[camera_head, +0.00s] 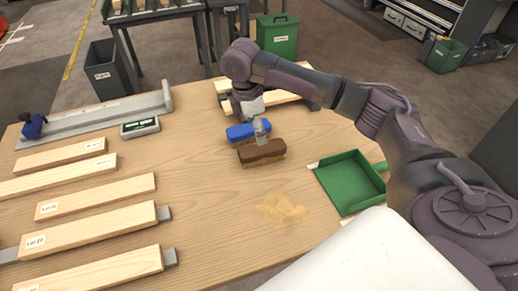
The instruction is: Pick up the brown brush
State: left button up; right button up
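The brown brush (262,151) lies on the wooden table near its middle, with its bristles down. A blue brush (241,133) lies just behind it, slightly to the left. My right gripper (260,134) comes down from behind, over the two brushes. Its tip overlaps the near edge of the blue brush and the back edge of the brown brush in the picture. Whether it touches either one, or how far its fingers are apart, is too small to tell. My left gripper is not in view.
A green dustpan (349,182) lies to the right, beside my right arm. A pile of sawdust (281,208) lies in front of the brown brush. Several wooden boards (95,195) lie at left, and a digital readout (140,127) sits behind them. Boards also lie behind the gripper.

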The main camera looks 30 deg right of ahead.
aim_at(261, 148)
jog(key=f, duration=0.5)
jog(key=shift+s+d, duration=0.1)
jog(key=shift+d, duration=0.3)
jog(key=shift+d+f, duration=0.15)
jog(key=shift+f, duration=0.15)
jog(key=shift+d+f+p, duration=0.1)
jog(key=shift+f+p, duration=0.3)
jog(key=shift+f, duration=0.15)
jog(key=f, duration=0.3)
jog(key=f+p, duration=0.1)
jog(key=shift+d+f, duration=0.2)
jog(key=shift+d, duration=0.2)
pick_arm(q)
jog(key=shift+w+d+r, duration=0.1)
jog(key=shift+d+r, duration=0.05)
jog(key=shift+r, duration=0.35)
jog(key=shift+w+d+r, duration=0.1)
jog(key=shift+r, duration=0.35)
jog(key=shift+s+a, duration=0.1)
pick_arm(e)
jog(key=shift+a, duration=0.1)
jog(key=c, duration=0.3)
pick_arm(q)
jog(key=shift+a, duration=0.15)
pick_arm(e)
jog(key=c, duration=1.1)
